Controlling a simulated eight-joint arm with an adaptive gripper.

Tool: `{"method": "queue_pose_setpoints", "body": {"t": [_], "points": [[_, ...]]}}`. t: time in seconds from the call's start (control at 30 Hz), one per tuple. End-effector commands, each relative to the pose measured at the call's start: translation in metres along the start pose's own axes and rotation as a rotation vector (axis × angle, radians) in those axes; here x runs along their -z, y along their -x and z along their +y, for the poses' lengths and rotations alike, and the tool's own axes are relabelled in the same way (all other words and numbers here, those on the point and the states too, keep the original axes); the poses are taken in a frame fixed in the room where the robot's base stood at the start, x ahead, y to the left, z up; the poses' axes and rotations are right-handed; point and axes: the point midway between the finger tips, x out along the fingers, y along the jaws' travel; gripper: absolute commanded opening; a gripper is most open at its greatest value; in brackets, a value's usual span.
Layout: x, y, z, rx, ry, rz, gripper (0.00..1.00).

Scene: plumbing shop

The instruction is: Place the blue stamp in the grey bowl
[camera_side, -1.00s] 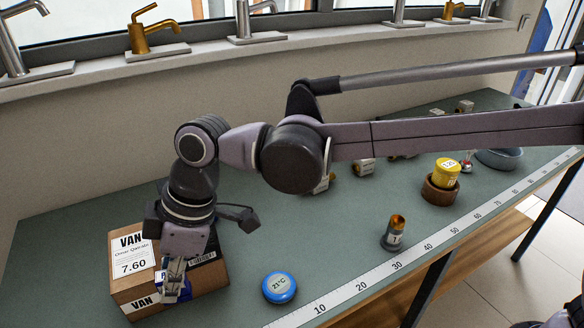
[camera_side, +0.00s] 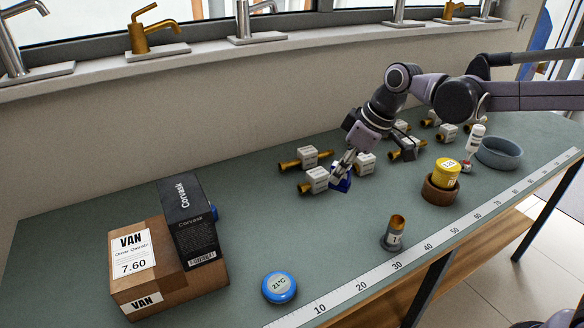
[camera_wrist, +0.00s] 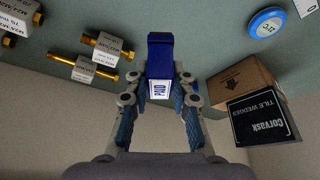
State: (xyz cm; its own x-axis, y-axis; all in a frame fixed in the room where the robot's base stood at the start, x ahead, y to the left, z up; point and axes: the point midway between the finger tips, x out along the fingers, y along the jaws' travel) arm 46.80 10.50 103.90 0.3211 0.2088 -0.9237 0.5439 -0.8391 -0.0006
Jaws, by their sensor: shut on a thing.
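My gripper (camera_side: 345,165) is shut on the blue stamp (camera_side: 341,184) and holds it above the bench, in front of the labelled brass fittings. In the wrist view the stamp (camera_wrist: 159,58) sits between the two fingertips of my gripper (camera_wrist: 160,92), with a white "PAID" label facing the camera. The grey bowl (camera_side: 499,152) stands empty at the right of the bench in the side view, well to the right of the stamp. The bowl is not in the wrist view.
Several brass fittings with white tags (camera_side: 318,179) lie near my gripper. Boxes (camera_side: 165,270) and a blue disc (camera_side: 279,287) are left.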

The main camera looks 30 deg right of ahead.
Motion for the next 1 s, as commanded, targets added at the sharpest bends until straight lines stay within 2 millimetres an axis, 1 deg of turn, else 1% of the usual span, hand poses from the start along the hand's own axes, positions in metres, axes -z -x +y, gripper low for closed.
{"method": "queue_pose_setpoints", "body": {"t": [0.03, 0.1, 0.2, 0.37, 0.4, 0.47, 0.57, 0.67, 0.7, 0.77, 0.8, 0.87, 0.9, 0.97, 1.0], "points": [[-0.012, 0.001, 0.017, -0.020, -0.047, 0.000, 0.00], [-0.026, 0.003, 0.035, -0.043, -0.102, 0.000, 0.00], [-0.046, 0.005, 0.057, -0.072, -0.171, -0.001, 0.00], [-0.076, 0.010, 0.087, -0.113, -0.273, 0.000, 0.00], [-0.070, 0.012, 0.098, -0.120, -0.289, 0.000, 0.00], [-0.068, 0.015, 0.115, -0.132, -0.318, 0.000, 0.00], [-0.066, 0.021, 0.144, -0.154, -0.371, -0.001, 0.00], [-0.067, 0.028, 0.178, -0.179, -0.429, -0.002, 0.00], [-0.069, 0.032, 0.193, -0.190, -0.457, -0.002, 0.00], [-0.072, 0.037, 0.216, -0.207, -0.499, -0.002, 0.00], [-0.075, 0.041, 0.233, -0.219, -0.528, -0.002, 0.00], [-0.081, 0.047, 0.257, -0.237, -0.572, -0.003, 0.00], [-0.086, 0.051, 0.273, -0.249, -0.601, -0.002, 0.00], [-0.094, 0.058, 0.296, -0.267, -0.645, -0.002, 0.00], [-0.100, 0.062, 0.311, -0.278, -0.673, -0.002, 0.00]]}}
